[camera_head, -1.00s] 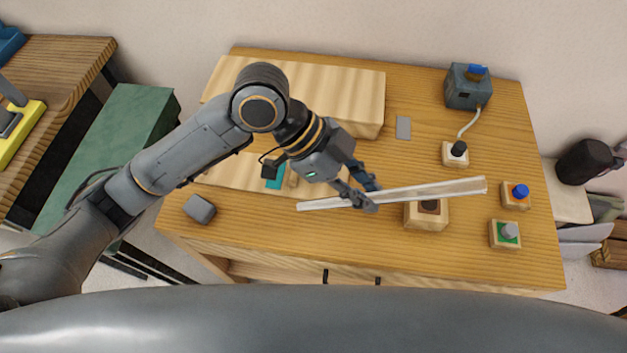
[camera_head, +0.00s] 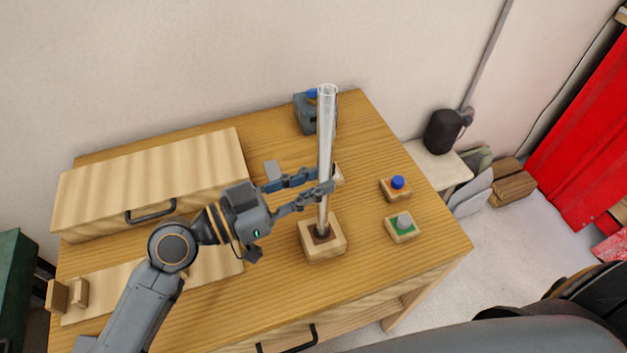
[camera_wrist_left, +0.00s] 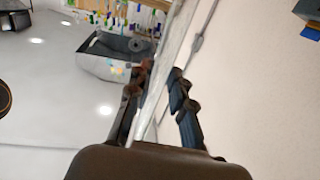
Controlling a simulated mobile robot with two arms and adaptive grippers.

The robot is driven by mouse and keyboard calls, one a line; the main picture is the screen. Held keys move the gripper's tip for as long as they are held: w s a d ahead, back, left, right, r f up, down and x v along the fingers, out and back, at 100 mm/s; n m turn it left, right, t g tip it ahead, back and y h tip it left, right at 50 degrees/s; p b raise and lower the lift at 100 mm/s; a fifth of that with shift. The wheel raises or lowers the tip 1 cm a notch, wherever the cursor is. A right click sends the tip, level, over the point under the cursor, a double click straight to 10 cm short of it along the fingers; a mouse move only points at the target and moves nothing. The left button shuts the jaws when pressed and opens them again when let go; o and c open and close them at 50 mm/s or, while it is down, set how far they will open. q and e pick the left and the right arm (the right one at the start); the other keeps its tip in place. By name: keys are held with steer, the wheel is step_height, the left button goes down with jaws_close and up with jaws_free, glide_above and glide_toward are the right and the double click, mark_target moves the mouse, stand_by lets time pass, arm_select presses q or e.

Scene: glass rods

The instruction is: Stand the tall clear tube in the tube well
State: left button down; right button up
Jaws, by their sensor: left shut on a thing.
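The tall clear tube (camera_head: 326,130) stands nearly upright in the head view. My left gripper (camera_head: 322,181) is shut on it around its middle. Its lower end meets the dark hole of the tube well (camera_head: 310,248), a square wooden block; I cannot tell how deep it sits. In the left wrist view the tube (camera_wrist_left: 172,62) runs between the two fingers of the gripper (camera_wrist_left: 160,85). My right gripper is not in view.
Blocks with a blue knob (camera_head: 396,185) and a grey knob on green (camera_head: 402,228) stand to the right. A dark grey box (camera_head: 308,118) stands behind the tube. A wooden cabinet (camera_head: 150,185) lies to the left. The table's front right is clear.

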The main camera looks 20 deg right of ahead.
arm_select(q)
step_height(320, 180, down, 4)
steer(key=shift+b, duration=1.1)
steer(key=shift+b, duration=0.35)
steer(key=shift+b, duration=0.3)
stand_by(0.5)
